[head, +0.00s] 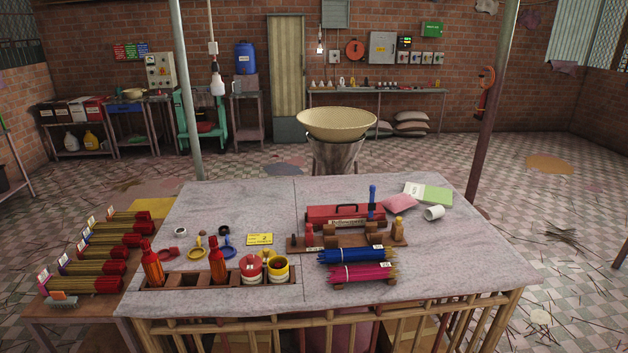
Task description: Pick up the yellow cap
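My gripper is not in view. A flat yellow ring-like piece (196,253) lies on the grey table top, behind the wooden rack and left of the blue ring-like piece (227,252). It may be the yellow cap, but it is too small to be sure. A small yellowish part shows just behind it. A yellow-topped jar (279,269) stands in the right end of the rack (188,281), beside a red-topped jar (251,269). A yellow part also shows behind the red jar's top. Nothing is seen holding any of these.
Two red-orange bottles (152,264) (217,261) stand upright in the rack. A yellow card (259,239), a red toolbox (346,214) and blue and pink stick bundles (357,255) (362,273) lie on the table (240,200). The table's back left is mostly clear.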

